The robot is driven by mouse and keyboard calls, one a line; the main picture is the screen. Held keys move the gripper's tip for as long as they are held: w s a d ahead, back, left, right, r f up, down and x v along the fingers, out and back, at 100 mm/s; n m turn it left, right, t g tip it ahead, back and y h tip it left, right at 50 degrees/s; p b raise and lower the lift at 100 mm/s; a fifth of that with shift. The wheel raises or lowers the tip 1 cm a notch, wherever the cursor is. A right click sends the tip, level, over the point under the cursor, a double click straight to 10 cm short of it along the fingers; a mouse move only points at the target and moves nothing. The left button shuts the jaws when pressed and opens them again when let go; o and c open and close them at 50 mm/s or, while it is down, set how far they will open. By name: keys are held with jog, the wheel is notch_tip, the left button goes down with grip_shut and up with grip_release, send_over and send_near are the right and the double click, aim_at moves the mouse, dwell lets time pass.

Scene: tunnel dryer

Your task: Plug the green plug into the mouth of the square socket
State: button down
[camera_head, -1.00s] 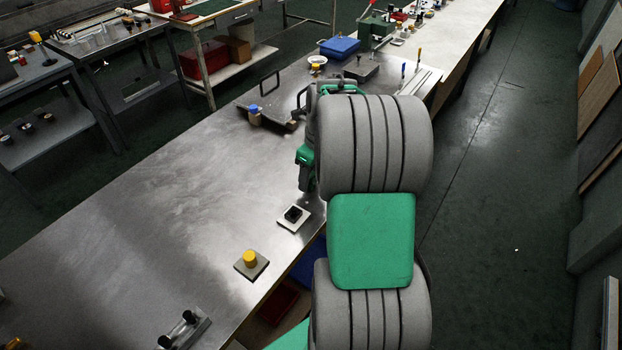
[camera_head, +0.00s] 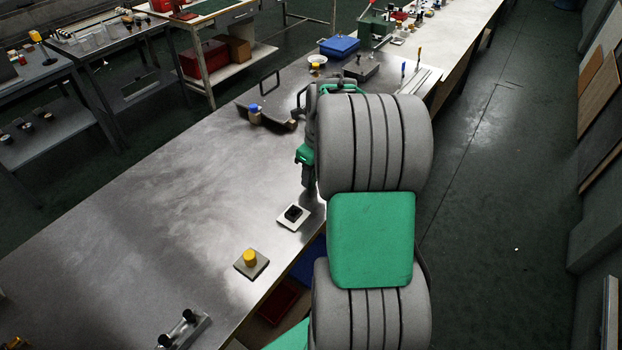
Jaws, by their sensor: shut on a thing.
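A square black socket on a pale plate (camera_head: 293,216) lies near the right edge of the metal bench, and its mouth shows as a dark patch. My gripper (camera_head: 308,187) shows only in part, at the left side of my big grey and green arm, just beyond and above the socket in the picture. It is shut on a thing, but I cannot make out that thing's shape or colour. No separate green plug can be told apart; the arm covers much of this area. I cannot tell the height of the gripper over the bench.
A yellow round piece on a grey plate (camera_head: 251,262) stands nearer than the socket. A two-post block (camera_head: 185,328) lies at the front. A dark curved tray with a blue knob (camera_head: 262,118) and a blue box (camera_head: 339,46) are farther back. The bench's left middle is clear.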

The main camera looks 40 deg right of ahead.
notch_tip(320, 180, up, 3)
jog(key=s+a+r+p, duration=0.2)
jog(key=s+a+r, duration=0.7)
jog(key=s+r, duration=0.25)
jog(key=a+f+n+p, duration=0.1)
jog(key=a+p, duration=0.3)
jog(key=p, duration=0.2)
jog(key=w+d+f+m, duration=0.1)
jog(key=w+d+f, duration=0.2)
jog(key=w, duration=0.2)
jog(key=shift+w+f, duration=0.2)
jog(key=shift+f, duration=0.2)
